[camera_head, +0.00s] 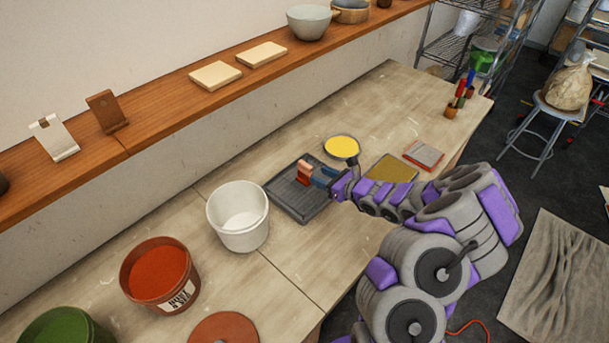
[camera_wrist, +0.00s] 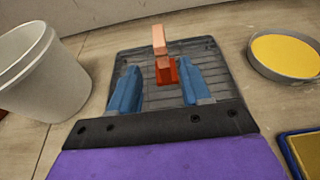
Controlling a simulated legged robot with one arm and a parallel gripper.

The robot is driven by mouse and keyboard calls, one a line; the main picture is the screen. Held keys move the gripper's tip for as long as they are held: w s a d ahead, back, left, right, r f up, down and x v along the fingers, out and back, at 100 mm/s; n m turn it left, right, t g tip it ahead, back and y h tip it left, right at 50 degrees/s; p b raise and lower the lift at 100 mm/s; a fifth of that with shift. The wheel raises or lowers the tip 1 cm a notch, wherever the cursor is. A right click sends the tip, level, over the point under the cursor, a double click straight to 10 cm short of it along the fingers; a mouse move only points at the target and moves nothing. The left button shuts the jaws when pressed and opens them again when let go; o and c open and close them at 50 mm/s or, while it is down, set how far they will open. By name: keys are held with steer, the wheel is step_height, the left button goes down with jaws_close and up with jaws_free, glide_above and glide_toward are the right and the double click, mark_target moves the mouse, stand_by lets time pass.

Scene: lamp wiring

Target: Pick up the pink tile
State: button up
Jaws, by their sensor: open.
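The pink tile (camera_wrist: 159,40) looks like a small upright salmon-pink piece. It stands above a red-orange piece (camera_wrist: 165,73) over the dark ribbed tray (camera_wrist: 208,72); I cannot tell whether the two are joined. In the head view the pink and red pieces (camera_head: 304,169) show at the tray (camera_head: 297,207). My gripper (camera_wrist: 157,68) is open, its two blue fingers to the left and right of the red-orange piece in the picture. The pink piece shows just beyond the fingertips. My gripper also shows in the head view (camera_head: 319,174), with nothing visibly held.
A white bucket (camera_head: 238,222) stands left of the tray. A round yellow dish (camera_head: 341,147) and a flat blue-rimmed tray (camera_head: 391,168) lie to the right. A red bucket (camera_head: 158,272) is farther left. A wooden shelf (camera_head: 165,118) runs along the wall.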

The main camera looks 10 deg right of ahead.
mark_target(311, 170)
steer(key=shift+w+a+f, duration=0.15)
steer(key=shift+w+f, duration=0.1)
steer(key=shift+w, duration=0.2)
steer(key=shift+w+a+f, duration=0.1)
steer(key=shift+w+f, duration=0.1)
steer(key=shift+w, duration=0.2)
steer(key=shift+w+a, duration=0.35)
steer(key=shift+a, duration=0.25)
steer(key=b+x, duration=0.1)
steer(key=x, duration=0.3)
steer(key=shift+w+a, duration=0.25)
steer(key=shift+a, duration=0.1)
steer(key=shift+w, duration=0.25)
steer(key=shift+w+d, duration=0.1)
steer(key=shift+d, duration=0.3)
steer(key=shift+a, duration=0.4)
steer(key=c, duration=0.6)
steer(key=shift+c, duration=1.3)
steer(key=shift+d, duration=0.15)
jaws_close()
